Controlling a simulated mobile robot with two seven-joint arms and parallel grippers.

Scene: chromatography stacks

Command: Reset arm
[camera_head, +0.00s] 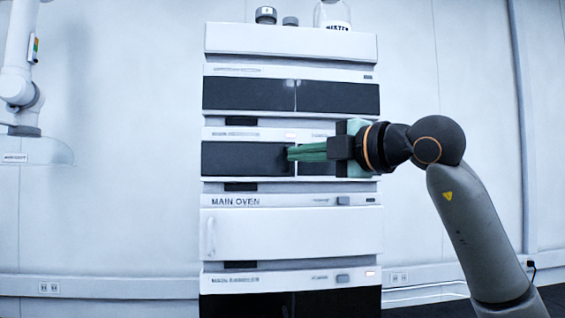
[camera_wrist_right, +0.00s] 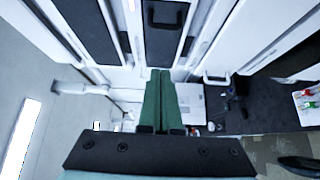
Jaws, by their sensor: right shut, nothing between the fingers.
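My right arm comes in from the right in the head view. Its gripper (camera_head: 290,153) has green fingers that point left, in front of the dark double-door panel of the chromatography stack (camera_head: 290,218). In the right wrist view the two green fingers (camera_wrist_right: 160,72) lie together with nothing between them. I cannot tell how far the fingertips are from the panel. The gripper hides part of that panel's middle and right door. My left gripper is not in view.
The stack has a white main oven door (camera_head: 290,235) below the gripper and bottles (camera_head: 332,14) on top. A white arm-like fixture (camera_head: 20,75) hangs at the upper left. Wall outlets (camera_head: 48,287) sit low on the wall. The space left of the stack looks clear.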

